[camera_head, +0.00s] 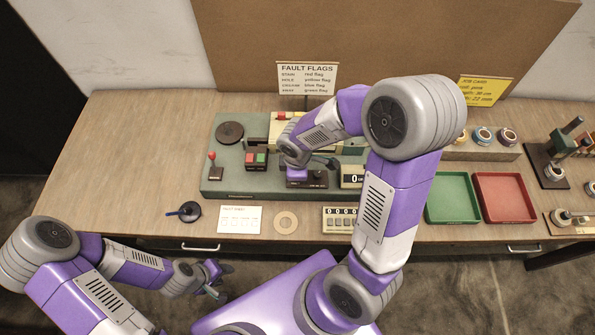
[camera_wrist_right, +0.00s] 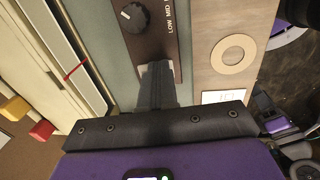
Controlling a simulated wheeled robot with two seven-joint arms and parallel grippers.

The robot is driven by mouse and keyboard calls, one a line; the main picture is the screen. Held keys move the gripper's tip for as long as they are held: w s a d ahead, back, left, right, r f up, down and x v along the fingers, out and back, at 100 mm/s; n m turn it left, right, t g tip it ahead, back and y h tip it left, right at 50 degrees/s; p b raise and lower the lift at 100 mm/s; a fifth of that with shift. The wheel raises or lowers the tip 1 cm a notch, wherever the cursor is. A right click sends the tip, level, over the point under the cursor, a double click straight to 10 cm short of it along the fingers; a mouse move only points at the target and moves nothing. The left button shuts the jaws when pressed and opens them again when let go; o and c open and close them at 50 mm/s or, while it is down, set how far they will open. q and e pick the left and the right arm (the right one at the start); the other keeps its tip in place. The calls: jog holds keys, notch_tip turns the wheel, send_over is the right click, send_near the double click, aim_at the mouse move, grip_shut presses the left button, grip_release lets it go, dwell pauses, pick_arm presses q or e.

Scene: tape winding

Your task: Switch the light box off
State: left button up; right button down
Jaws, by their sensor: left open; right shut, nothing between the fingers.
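In the right wrist view a long pale panel in a frame (camera_wrist_right: 62,48), with a thin red line across it, looks like the light box; I cannot tell whether it is lit. Its switch is not clearly visible. In the head view the right arm hides the fingertips and much of the board. My left gripper (camera_head: 218,284) is open and empty, in front of the table edge.
The green board (camera_head: 226,178) carries a red-knobbed lever (camera_head: 212,160), a red and green button box (camera_head: 256,159) and a counter (camera_head: 352,176). Green (camera_head: 452,198) and red (camera_head: 505,197) trays stand right. A tape ring (camera_head: 286,222) lies in front.

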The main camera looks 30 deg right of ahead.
jog(key=shift+r+p, duration=0.45)
jog(key=shift+r, duration=0.05)
notch_tip(320, 180, up, 4)
jog(key=p, duration=0.3)
jog(key=shift+s+a+f, duration=0.15)
notch_tip(320, 180, up, 9)
jog(key=s+p, duration=0.1)
jog(key=p, duration=0.1)
jog(key=shift+a, duration=0.3)
jog(key=b, duration=0.4)
jog(key=w+b, duration=0.1)
jog(key=b, duration=0.3)
jog(key=shift+w+d+r, duration=0.15)
jog(key=shift+d+r, duration=0.15)
jog(key=shift+d, duration=0.05)
